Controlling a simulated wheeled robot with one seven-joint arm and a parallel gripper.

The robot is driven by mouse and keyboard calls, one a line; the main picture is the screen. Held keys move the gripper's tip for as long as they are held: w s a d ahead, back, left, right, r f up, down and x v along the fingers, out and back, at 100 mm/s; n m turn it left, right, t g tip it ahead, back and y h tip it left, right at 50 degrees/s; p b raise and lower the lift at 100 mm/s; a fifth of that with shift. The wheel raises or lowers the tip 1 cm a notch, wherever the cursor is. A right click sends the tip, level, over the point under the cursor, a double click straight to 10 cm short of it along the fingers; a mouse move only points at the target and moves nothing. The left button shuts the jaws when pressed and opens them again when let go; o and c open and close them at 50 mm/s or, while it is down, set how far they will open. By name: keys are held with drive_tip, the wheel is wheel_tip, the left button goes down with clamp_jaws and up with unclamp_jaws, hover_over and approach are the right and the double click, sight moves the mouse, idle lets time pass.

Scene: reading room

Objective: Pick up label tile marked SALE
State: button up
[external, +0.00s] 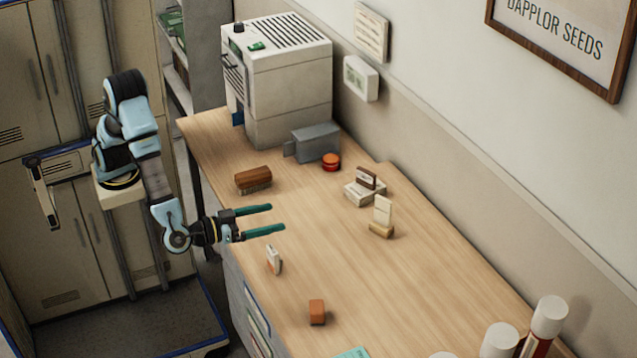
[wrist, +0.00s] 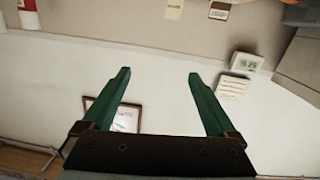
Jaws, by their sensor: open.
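No SALE marking is legible in either view, so I cannot tell which piece is that tile. A pale upright tile (external: 383,210) stands in a wooden base on the table's right half. A small white and orange upright piece (external: 273,258) stands near the table's front edge. My gripper (external: 278,219) is open and empty, with green fingers pointing right above the table, between the brown brush-like block and the small white piece. In the wrist view the open fingers (wrist: 158,75) face the wall with nothing between them.
The wooden table (external: 330,250) also holds a brown block (external: 253,179), an orange block (external: 317,312), stacked pale blocks (external: 364,190), a red round object (external: 331,161), a grey box (external: 314,142) and a large white machine (external: 290,80). White cylinders (external: 500,340) stand front right. The table's middle is clear.

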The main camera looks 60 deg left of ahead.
drive_tip(key=s+f+y, duration=0.1)
drive_tip(key=s+y, duration=0.1)
drive_tip(key=s, duration=0.5)
approach(271, 261)
drive_tip(key=w, duration=0.3)
drive_tip(key=shift+w+f+t, duration=0.2)
drive_tip(key=shift+f+t, duration=0.15)
drive_tip(key=shift+t, duration=0.05)
drive_tip(key=w, duration=0.2)
drive_tip(key=w+p, duration=0.1)
drive_tip(key=w, duration=0.2)
drive_tip(key=shift+w+a, duration=0.25)
drive_tip(key=shift+w, duration=0.05)
drive_tip(key=w, duration=0.1)
drive_tip(key=w+p, duration=0.1)
drive_tip(key=w+a, duration=0.1)
drive_tip(key=w, duration=0.1)
drive_tip(key=shift+r, duration=0.3)
drive_tip(key=shift+w+f+p, duration=0.1)
drive_tip(key=shift+w+p, duration=0.2)
drive_tip(key=shift+w, duration=0.2)
drive_tip(key=shift+c, duration=0.2)
